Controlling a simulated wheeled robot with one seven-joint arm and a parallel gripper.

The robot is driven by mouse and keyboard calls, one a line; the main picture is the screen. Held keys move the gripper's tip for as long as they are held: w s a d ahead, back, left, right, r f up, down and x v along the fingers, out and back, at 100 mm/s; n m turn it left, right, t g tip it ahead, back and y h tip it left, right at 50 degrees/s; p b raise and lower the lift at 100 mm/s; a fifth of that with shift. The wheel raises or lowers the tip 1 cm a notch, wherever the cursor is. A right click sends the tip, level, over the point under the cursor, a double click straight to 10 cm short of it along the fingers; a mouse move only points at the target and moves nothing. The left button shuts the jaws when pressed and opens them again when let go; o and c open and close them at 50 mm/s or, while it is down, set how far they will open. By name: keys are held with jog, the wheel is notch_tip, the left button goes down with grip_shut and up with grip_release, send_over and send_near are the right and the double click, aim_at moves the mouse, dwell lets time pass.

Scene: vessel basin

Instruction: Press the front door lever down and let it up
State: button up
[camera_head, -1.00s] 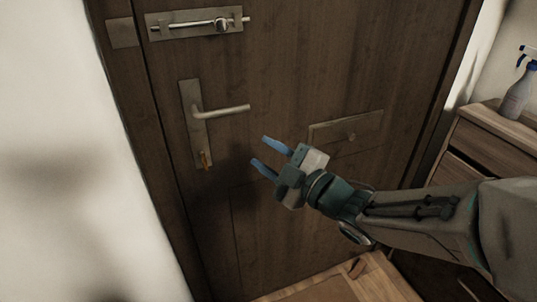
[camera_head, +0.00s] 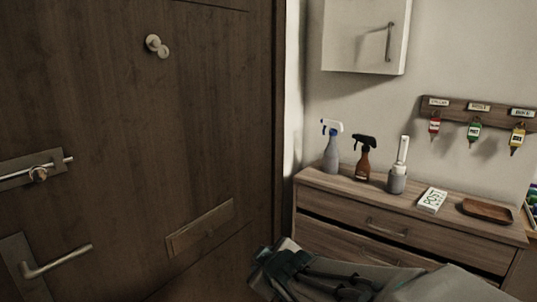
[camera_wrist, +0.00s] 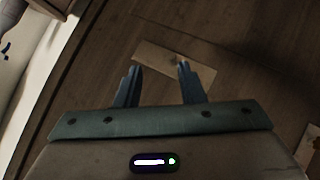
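The front door (camera_head: 215,90) is dark wood and looks shut. Its metal lever (camera_head: 57,262) sticks out roughly level to the right from a plate at the lower left of the head view. My gripper shows at the bottom middle of the head view, right of and apart from the lever; its fingers are hidden there. In the wrist view my gripper (camera_wrist: 158,68) has its two blue fingers apart with nothing between them. Beyond them is the door's pale slot plate (camera_wrist: 172,64). I cannot make out the lever in the wrist view.
A slide bolt (camera_head: 38,174) sits above the lever, and the slot plate (camera_head: 200,228) is to its right. A wooden drawer cabinet (camera_head: 390,228) with a grey spray bottle (camera_head: 331,152) and a brown one (camera_head: 364,160) stands right of the door. A wall cabinet (camera_head: 365,35) hangs above.

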jog(key=s+d+m+g+h+p, duration=0.4)
jog(key=s+d+m+g, duration=0.3)
jog(key=s+d+m, duration=0.4)
jog(key=s+d+r, duration=0.1)
jog(key=s+d, duration=0.3)
jog(key=d, duration=0.1)
jog(key=shift+s+g+p, duration=0.3)
jog(key=shift+s, duration=0.05)
jog(key=shift+s+f+m, duration=0.1)
jog(key=shift+s+m, duration=0.3)
jog(key=shift+s, duration=0.1)
grip_shut()
jog(key=shift+a, duration=0.1)
jog(key=shift+a, duration=0.1)
